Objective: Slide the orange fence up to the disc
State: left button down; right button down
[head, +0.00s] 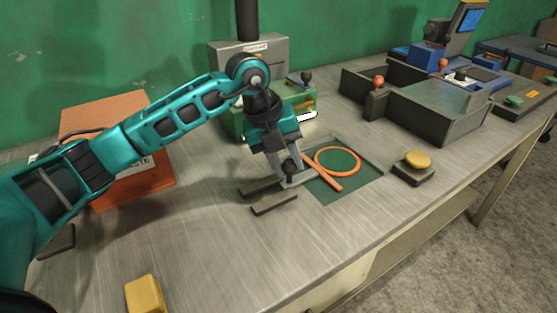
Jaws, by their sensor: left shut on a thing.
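A round green disc (337,160) with an orange rim lies on a dark green square plate (352,190) set in the bench. The orange fence (326,181) is a short slanted bar at the disc's lower left. Its edge looks very close to the rim; I cannot tell whether they touch. A grey slide bar runs left from the fence between two dark guide rails (275,205). My left gripper (291,174) points down and is shut on a dark knob (291,167) on this slide. The fingers partly hide the knob. My right gripper is out of view.
A green and grey machine (248,62) stands behind my gripper. A yellow button on a dark base (417,160) sits to the right of the plate. A yellow block (144,294) lies at the front left. Grey boxes (433,108) stand at the back right.

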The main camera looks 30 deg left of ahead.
pick_arm(q)
jog(key=c, duration=0.8)
grip_release()
jog(key=shift+r, duration=0.1)
jog(key=p+v, duration=0.1)
jog(key=v, duration=1.1)
jog(key=shift+a+r, duration=0.15)
jog(key=shift+r, duration=0.2)
jog(key=shift+s, duration=0.1)
